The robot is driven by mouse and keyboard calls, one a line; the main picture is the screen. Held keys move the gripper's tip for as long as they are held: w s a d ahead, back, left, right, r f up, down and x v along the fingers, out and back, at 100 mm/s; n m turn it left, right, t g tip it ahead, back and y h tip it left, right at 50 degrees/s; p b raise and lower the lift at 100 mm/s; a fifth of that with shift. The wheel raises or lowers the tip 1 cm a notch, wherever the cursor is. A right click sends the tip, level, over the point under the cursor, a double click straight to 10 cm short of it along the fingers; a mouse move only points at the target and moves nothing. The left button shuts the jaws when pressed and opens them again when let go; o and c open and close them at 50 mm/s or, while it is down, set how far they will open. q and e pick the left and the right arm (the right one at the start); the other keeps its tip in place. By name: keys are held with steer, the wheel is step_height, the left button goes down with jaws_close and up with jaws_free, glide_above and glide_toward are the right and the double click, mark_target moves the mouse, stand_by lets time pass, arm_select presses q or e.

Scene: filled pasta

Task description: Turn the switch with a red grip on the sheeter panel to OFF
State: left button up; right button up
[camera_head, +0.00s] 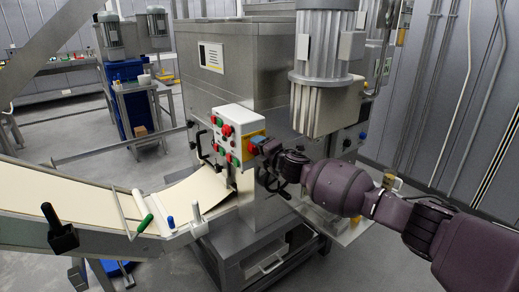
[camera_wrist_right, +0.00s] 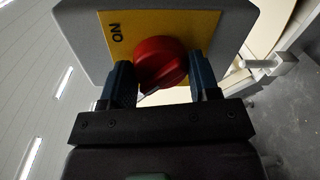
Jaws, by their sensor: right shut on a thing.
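The sheeter panel (camera_head: 236,113) is a pale box with red and green buttons on its front. Its right side carries a yellow plate (camera_head: 249,148), which also shows in the right wrist view (camera_wrist_right: 208,28) with the word ON at its left. The red grip (camera_wrist_right: 160,62) of the switch stands on this plate. My right gripper (camera_head: 260,145) has its two blue fingers on either side of the red grip, shut on it, as the right wrist view shows (camera_wrist_right: 161,76). The OFF mark is not visible. My left gripper is out of view.
A grey motor (camera_head: 325,45) hangs above and right of the panel. A conveyor with a pale dough sheet (camera_head: 200,192) runs below it to the left. The steel hopper housing (camera_head: 255,75) stands behind. A blue machine (camera_head: 127,95) stands at the far left.

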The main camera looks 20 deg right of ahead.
steer(key=o, duration=0.9)
steer(key=v, duration=1.1)
steer(key=shift+w, duration=0.1)
